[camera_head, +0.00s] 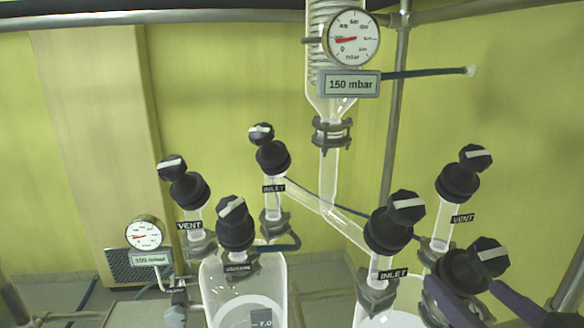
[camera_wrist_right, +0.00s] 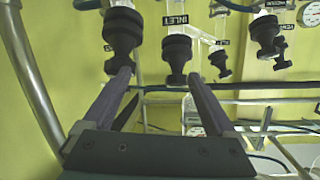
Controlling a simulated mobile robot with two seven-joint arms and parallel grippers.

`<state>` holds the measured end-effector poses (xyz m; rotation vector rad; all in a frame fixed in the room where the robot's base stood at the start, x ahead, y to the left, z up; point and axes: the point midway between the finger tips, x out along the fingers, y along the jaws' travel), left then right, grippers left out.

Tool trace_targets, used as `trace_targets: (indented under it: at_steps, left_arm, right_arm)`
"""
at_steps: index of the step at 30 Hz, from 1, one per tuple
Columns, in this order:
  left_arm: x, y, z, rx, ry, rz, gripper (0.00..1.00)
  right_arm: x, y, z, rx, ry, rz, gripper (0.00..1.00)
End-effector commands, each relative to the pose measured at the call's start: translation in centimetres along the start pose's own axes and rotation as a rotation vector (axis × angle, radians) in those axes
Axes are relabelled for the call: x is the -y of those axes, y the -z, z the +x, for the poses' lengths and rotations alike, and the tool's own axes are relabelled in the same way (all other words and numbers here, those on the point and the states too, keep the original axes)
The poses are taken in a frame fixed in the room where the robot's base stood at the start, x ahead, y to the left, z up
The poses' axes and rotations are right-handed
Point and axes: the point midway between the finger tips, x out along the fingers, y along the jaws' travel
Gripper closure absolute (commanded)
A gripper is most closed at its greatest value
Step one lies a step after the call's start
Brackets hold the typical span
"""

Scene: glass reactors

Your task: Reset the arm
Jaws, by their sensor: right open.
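My right gripper (camera_head: 465,286) is at the lower right of the head view, its two purple fingers spread apart. The head of a black valve knob (camera_head: 470,268) shows between and just above the fingertips; I cannot tell whether they touch it. In the wrist view the open right gripper (camera_wrist_right: 158,78) has nothing held between its fingers. A large black knob (camera_wrist_right: 122,35) shows close to the left finger there, and a knob by an INLET label (camera_wrist_right: 176,55) shows beyond the gap. My left gripper is not in view.
Near the right gripper stand the right INLET valve (camera_head: 388,232) and right VENT valve (camera_head: 458,182). Left are further VENT (camera_head: 187,188), INLET (camera_head: 270,157) and VACUUM (camera_head: 236,232) valves above a glass vessel (camera_head: 215,290). A gauge (camera_head: 352,38) and 150 mbar display (camera_head: 351,84) hang above.

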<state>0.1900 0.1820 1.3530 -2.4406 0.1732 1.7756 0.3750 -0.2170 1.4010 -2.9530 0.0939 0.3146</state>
Motion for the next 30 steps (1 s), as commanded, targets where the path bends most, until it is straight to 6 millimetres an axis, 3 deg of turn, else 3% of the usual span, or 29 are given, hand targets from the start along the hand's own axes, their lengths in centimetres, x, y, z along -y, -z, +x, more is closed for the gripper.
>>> trace_targets:
  at_steps: [1, 3, 6, 12, 15, 20, 30]
  left_arm:
    - [0.1, 0.5, -1.4, 0.0, 0.0, 0.0, 1.0]
    - [0.1, 0.8, -2.4, 0.0, 0.001, 0.001, 1.0]
    - [0.2, 1.2, -3.8, 0.0, 0.002, 0.002, 1.0]
    - [0.4, 1.8, -5.8, 0.001, 0.006, 0.008, 1.0]
    - [0.5, 2.0, -6.3, 0.001, 0.008, 0.01, 1.0]
    - [0.5, 2.1, -6.6, 0.001, 0.008, 0.01, 1.0]
    - [0.4, 2.0, -6.5, 0.001, 0.007, 0.009, 1.0]
  right_arm:
    - [1.6, 0.6, -0.9, 0.082, 0.056, -0.033, 0.08]
    - [3.4, -0.1, -2.5, 0.231, 0.125, -0.086, 0.08]
    - [4.8, -1.4, -5.8, 0.457, 0.178, -0.163, 0.08]
    - [3.9, -2.5, -13.5, 0.839, 0.138, -0.281, 0.08]
    - [3.0, -2.4, -16.4, 0.957, 0.095, -0.309, 0.08]
    - [2.2, -2.3, -18.5, 1.042, 0.055, -0.327, 0.08]
    - [2.1, -2.5, -18.7, 1.05, 0.052, -0.327, 0.08]
